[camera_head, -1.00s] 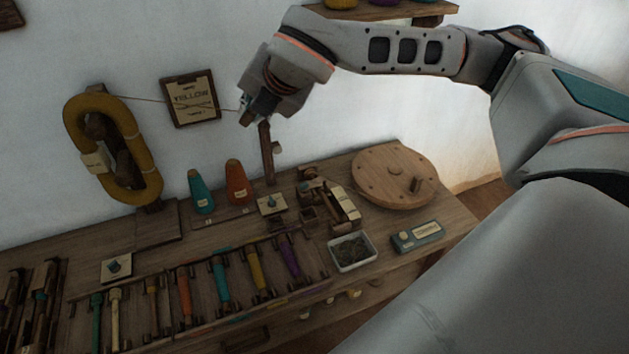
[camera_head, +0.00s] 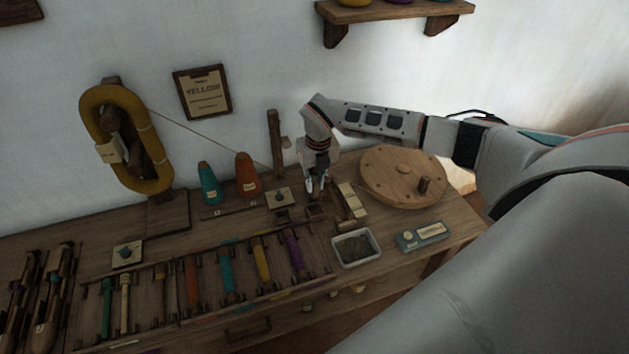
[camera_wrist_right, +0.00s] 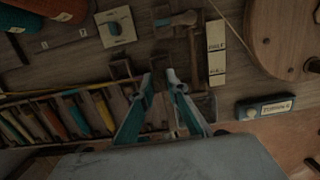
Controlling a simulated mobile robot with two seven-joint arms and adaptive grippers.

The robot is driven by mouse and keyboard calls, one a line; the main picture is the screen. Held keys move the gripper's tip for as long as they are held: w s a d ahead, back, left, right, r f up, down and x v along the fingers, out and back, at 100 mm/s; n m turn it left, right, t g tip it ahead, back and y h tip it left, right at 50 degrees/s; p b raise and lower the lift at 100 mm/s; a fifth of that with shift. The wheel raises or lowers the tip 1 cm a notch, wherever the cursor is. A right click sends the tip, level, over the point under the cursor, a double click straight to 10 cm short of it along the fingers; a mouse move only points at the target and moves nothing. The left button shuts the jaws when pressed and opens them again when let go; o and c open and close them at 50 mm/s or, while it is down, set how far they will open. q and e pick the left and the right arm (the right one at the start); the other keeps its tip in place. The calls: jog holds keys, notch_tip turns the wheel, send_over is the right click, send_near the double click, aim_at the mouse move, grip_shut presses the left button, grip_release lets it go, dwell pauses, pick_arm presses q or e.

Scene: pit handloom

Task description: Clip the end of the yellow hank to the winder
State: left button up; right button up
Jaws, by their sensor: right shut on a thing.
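The yellow hank (camera_head: 128,140) hangs as a thick loop on a wooden post at the back left of the bench. A thin yarn (camera_head: 215,136) runs from it down to the right toward my right gripper (camera_head: 316,190). That gripper points down over the winder (camera_head: 350,203), shut on the yarn's end; the end is too thin to make out between the fingers. In the right wrist view the fingertips (camera_wrist_right: 158,80) are just in front of the winder's small wooden parts (camera_wrist_right: 176,20). The winder's round wooden wheel (camera_head: 400,175) is to their right. My left gripper is not in view.
Teal (camera_head: 209,186) and orange (camera_head: 246,176) cones stand left of the gripper, near an upright post (camera_head: 274,140). A rack of coloured bobbins (camera_head: 228,278) lies in front. A small tray (camera_head: 356,248) and a teal box (camera_head: 422,236) are at the front right.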

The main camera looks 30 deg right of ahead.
aim_at(315, 194)
jog(key=shift+f+b, duration=2.2)
jog(key=shift+f, duration=0.4)
jog(key=shift+f+b, duration=0.65)
jog(key=shift+f, duration=1)
jog(key=o, duration=0.9)
jog(key=o, duration=0.3)
jog(key=shift+r, duration=0.1)
